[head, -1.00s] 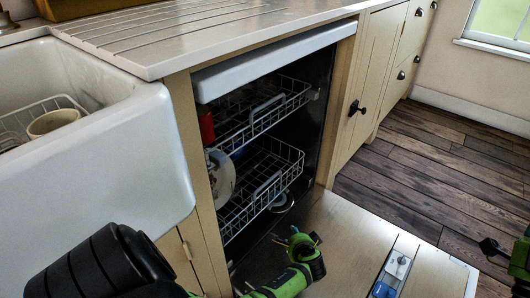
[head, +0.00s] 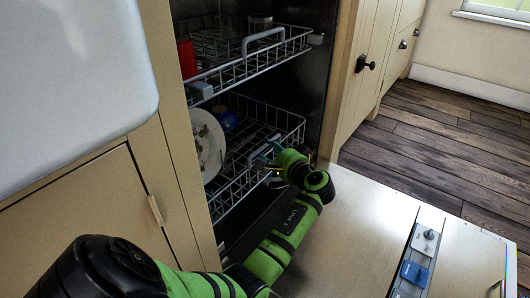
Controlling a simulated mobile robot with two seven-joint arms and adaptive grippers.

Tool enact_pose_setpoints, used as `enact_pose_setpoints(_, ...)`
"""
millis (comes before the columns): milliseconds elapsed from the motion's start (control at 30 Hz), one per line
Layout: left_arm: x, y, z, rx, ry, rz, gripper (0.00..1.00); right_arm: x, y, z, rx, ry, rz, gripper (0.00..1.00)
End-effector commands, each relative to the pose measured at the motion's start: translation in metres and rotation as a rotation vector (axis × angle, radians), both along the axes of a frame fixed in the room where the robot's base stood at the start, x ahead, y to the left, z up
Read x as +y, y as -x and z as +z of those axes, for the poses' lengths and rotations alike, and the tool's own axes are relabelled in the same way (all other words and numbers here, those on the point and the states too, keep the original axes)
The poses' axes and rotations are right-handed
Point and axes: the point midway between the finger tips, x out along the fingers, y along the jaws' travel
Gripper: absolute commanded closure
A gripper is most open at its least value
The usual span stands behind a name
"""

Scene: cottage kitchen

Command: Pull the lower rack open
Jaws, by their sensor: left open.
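The lower rack (head: 229,192) is a wire basket inside the open dishwasher, with a grey handle (head: 259,150) on its front. It sits mostly within the cabinet. A white plate (head: 207,148) stands in its left side, and a blue bowl (head: 226,120) lies further back. My left gripper (head: 268,163) is at the rack's front, close beside the handle, with its fingers apart. I cannot tell whether a finger touches the handle; my green arm reaches in over the door from the lower left. My right gripper is out of view.
The upper rack (head: 222,78) sits above, with a red cup (head: 187,58). The dishwasher door (head: 350,235) lies folded down, with a detergent dispenser (head: 415,272) in it. A cupboard with a dark knob (head: 366,63) stands to the right, beside clear wooden floor (head: 450,140).

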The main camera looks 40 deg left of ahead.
Motion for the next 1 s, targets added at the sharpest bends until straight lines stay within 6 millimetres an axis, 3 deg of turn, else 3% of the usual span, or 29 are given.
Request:
enact_pose_setpoints(200,0.026,-0.008,-0.008,0.0,0.001,0.0,0.55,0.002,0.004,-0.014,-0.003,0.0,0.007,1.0)
enact_pose_setpoints(567,0.031,-0.009,-0.007,0.001,0.002,-0.001,0.55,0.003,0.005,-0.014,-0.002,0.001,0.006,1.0)
enact_pose_setpoints(667,0.031,-0.009,-0.007,0.001,0.002,-0.001,0.95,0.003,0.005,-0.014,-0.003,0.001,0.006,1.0)
enact_pose_setpoints(700,0.031,-0.009,-0.007,0.002,0.001,-0.001,1.0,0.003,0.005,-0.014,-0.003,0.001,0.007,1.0)
enact_pose_setpoints(1000,0.032,-0.009,-0.007,0.001,0.002,0.0,1.0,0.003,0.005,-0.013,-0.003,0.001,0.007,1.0)
